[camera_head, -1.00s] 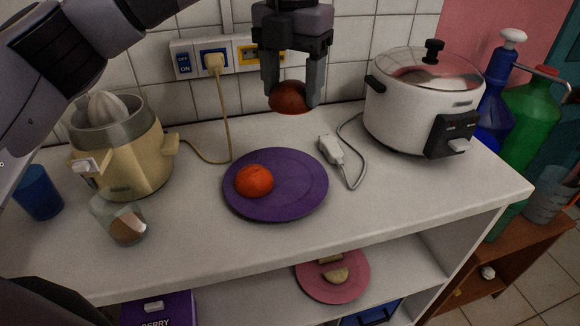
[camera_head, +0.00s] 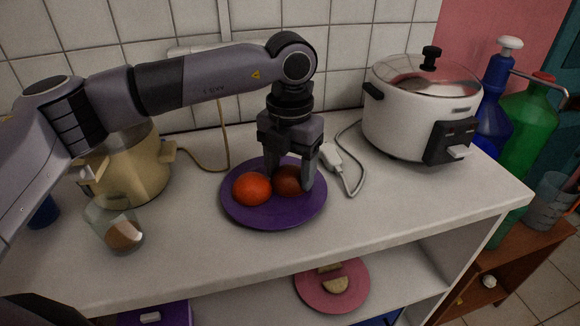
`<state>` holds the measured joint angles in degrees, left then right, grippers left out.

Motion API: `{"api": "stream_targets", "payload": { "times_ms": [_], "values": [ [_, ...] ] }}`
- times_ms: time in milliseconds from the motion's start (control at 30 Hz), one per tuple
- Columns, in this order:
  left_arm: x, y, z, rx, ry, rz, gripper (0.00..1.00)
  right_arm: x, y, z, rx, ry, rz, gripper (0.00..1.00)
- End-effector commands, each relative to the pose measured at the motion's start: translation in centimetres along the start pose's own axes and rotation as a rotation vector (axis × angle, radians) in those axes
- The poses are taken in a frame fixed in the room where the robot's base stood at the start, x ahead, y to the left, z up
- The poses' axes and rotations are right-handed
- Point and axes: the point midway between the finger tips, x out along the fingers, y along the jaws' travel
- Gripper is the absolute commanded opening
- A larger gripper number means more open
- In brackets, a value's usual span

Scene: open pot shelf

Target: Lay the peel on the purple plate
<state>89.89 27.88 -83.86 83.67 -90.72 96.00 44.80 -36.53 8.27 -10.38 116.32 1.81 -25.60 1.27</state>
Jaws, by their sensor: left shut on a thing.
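The purple plate (camera_head: 266,218) lies on the white counter. A bright orange-red round fruit piece (camera_head: 252,188) sits on its left half. My left gripper (camera_head: 291,185) points down over the plate's right half, shut on a darker red-brown rounded piece, which I take to be the peel (camera_head: 287,180). The peel is at plate level, right beside the orange piece; the fingers partly cover it, and I cannot tell whether it touches the plate. My right gripper is out of view.
A white cooker (camera_head: 415,115) stands at right, and a grey plug with cord (camera_head: 331,157) lies between. A pink plate (camera_head: 345,300) with food pieces is on the lower shelf.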

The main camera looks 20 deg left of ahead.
Motion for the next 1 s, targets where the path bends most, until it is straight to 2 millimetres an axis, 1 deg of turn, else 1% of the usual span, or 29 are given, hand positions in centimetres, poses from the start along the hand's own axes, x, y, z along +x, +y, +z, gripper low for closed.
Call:
{"api": "stream_targets", "payload": {
  "times_ms": [100, 233, 267, 300, 333, 600, 733, 767, 867, 1000],
  "values": [
    [-0.1, 0.0, 0.0, 0.000, -0.001, 0.000, 0.35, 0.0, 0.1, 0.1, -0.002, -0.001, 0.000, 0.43],
    [0.3, 0.0, 0.0, 0.000, -0.001, 0.000, 0.35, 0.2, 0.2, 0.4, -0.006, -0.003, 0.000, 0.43],
    [0.3, 0.0, 0.0, 0.000, -0.001, 0.000, 0.65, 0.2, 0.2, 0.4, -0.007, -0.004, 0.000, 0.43],
    [0.2, 0.0, 0.0, 0.000, -0.001, 0.000, 0.78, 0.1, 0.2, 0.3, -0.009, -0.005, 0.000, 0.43],
    [0.2, 0.0, 0.0, 0.000, -0.001, 0.000, 0.88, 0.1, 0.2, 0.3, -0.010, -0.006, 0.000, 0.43],
    [0.2, 0.0, 0.0, 0.000, -0.001, 0.000, 0.88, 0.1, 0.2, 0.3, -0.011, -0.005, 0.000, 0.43],
    [-0.5, 0.0, 0.1, 0.000, -0.002, 0.000, 0.88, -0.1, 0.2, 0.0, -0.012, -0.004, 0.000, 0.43],
    [-0.8, 0.0, 0.1, -0.001, -0.003, 0.000, 0.88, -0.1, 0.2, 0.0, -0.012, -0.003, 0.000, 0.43],
    [-2.5, 0.0, 0.1, -0.001, -0.006, 0.000, 0.88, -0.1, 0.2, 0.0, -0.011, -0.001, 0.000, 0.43],
    [-5.6, 0.0, 0.1, -0.001, -0.007, -0.001, 0.88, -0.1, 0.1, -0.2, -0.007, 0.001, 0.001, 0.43]
  ]
}}
